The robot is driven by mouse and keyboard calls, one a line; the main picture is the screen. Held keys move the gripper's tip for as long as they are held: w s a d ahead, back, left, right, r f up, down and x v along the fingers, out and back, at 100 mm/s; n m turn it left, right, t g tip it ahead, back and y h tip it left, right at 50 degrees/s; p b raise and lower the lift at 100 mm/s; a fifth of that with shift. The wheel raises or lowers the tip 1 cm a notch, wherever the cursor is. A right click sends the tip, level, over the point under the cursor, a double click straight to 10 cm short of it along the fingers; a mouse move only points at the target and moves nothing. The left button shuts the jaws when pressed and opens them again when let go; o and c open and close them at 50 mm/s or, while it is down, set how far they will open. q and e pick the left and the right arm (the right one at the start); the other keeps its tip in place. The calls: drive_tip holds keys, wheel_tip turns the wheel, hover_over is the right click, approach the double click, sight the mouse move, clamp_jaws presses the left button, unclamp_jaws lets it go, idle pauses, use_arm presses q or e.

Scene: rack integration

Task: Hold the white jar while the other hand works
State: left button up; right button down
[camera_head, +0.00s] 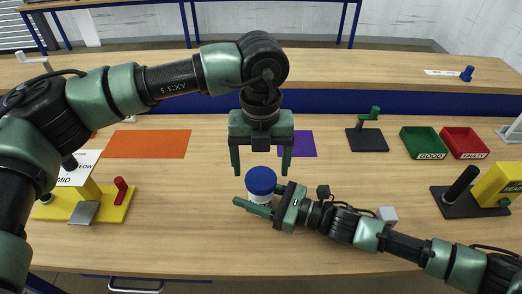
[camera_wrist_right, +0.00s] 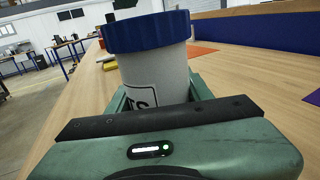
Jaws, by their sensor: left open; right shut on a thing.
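The white jar (camera_head: 259,198) with a blue lid (camera_head: 261,180) stands upright at the middle of the wooden table. My right gripper (camera_head: 257,200) comes in from the right and is shut on the jar's body. In the right wrist view the jar (camera_wrist_right: 155,78) sits between the fingers, its blue lid (camera_wrist_right: 147,31) above them and dark print on its side. My left gripper (camera_head: 261,170) points down above the jar, open and empty, its fingers to either side of the lid in the picture. I cannot tell its exact height above the lid.
Orange (camera_head: 147,144) and purple (camera_head: 300,144) mats lie farther back. A yellow fixture with a red handle (camera_head: 122,190) is at left. Green (camera_head: 424,142) and red (camera_head: 464,142) bins, a green-handled stand (camera_head: 368,136) and a yellow device (camera_head: 497,186) are at right. A white cube (camera_head: 387,214) lies behind my right arm.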

sight(261, 177)
use_arm(q)
drive_tip(key=shift+f, duration=1.65)
